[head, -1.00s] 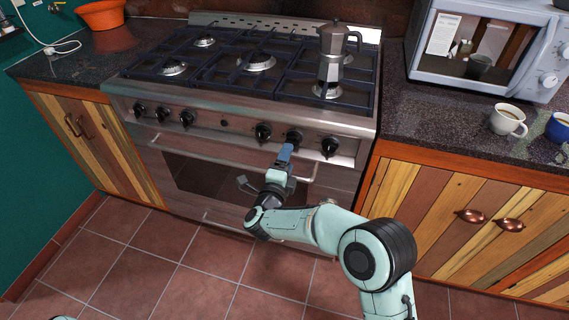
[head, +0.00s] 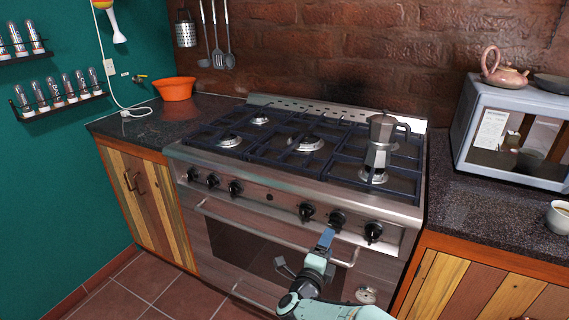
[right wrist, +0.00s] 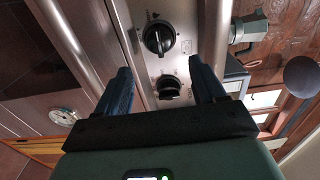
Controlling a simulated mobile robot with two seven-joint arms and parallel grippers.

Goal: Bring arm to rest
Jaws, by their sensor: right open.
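My right gripper (head: 305,252) is in front of the stove (head: 250,205), below its row of black knobs. Its blue fingers are spread, with nothing between them. One fingertip appears just below a black knob (head: 337,218) in the head view; I cannot tell whether they touch. In the right wrist view the open fingers of the right gripper (right wrist: 160,72) point toward the control panel, with one knob (right wrist: 158,39) beyond the tips and another (right wrist: 169,87) appearing between the fingers. My left gripper is not in view.
The oven handle (head: 270,232) runs across the stove front close to my right gripper. A moka pot (head: 380,145) stands on the right of the hob. A microwave (head: 510,130) and a white mug (head: 559,217) are on the right counter. An orange bowl (head: 175,89) is on the left counter.

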